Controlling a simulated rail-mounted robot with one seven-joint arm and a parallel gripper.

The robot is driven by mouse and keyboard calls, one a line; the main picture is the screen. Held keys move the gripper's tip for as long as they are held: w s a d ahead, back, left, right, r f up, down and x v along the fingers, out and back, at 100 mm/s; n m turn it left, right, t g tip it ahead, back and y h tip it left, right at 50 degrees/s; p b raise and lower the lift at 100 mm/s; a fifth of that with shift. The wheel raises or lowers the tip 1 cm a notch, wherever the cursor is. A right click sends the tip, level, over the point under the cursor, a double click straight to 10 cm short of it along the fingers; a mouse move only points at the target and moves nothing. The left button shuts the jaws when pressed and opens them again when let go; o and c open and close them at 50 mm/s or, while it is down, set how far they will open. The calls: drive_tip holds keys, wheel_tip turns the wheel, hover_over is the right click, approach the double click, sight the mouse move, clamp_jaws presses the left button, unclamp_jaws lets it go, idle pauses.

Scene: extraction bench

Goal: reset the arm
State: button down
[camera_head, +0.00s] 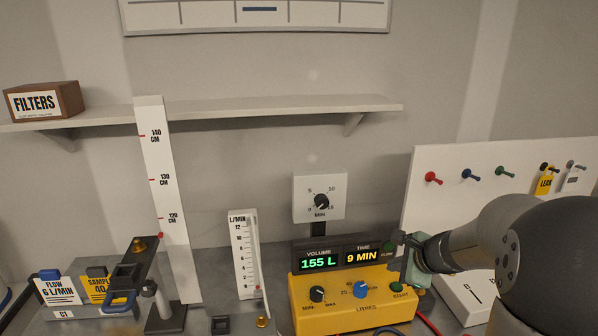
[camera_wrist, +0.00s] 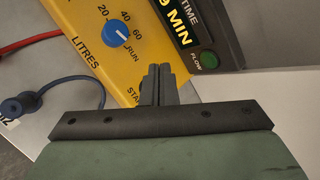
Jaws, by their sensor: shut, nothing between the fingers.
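My gripper (camera_wrist: 159,75) is shut and empty, its two dark fingers together in the wrist view. They are in front of the right part of the yellow pump box (camera_wrist: 80,28) and hide part of its start label. In the head view my gripper (camera_head: 413,268) is at the right end of the yellow pump box (camera_head: 340,317), beside the start button (camera_head: 396,287). My arm comes in from the right. Whether the fingers touch the box cannot be told. The display (camera_head: 345,255) reads 155 L and 9 MIN.
The blue litres knob (camera_head: 360,289) is left of my gripper. A pegboard (camera_head: 425,205) with coloured pegs stands behind my arm. A flow scale (camera_head: 243,250), a tall ruler (camera_head: 163,210) and labelled cards (camera_head: 60,290) are to the left. A shelf (camera_head: 250,107) runs above.

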drive_tip(key=s+a+n+g, duration=0.4)
drive_tip(key=s+a+n, duration=0.7)
drive_tip(key=s+a, duration=0.2)
drive_tip(key=s+f+n+g+h, duration=0.1)
drive_tip(key=s+n+g+h, duration=0.1)
drive_tip(key=s+n, duration=0.8)
drive_tip(key=s+g, duration=0.1)
drive_tip(key=s, duration=0.2)
drive_tip(key=shift+s+a+f+h, duration=0.2)
drive_tip(key=shift+s+f+h, duration=0.1)
drive_tip(key=shift+h, duration=0.1)
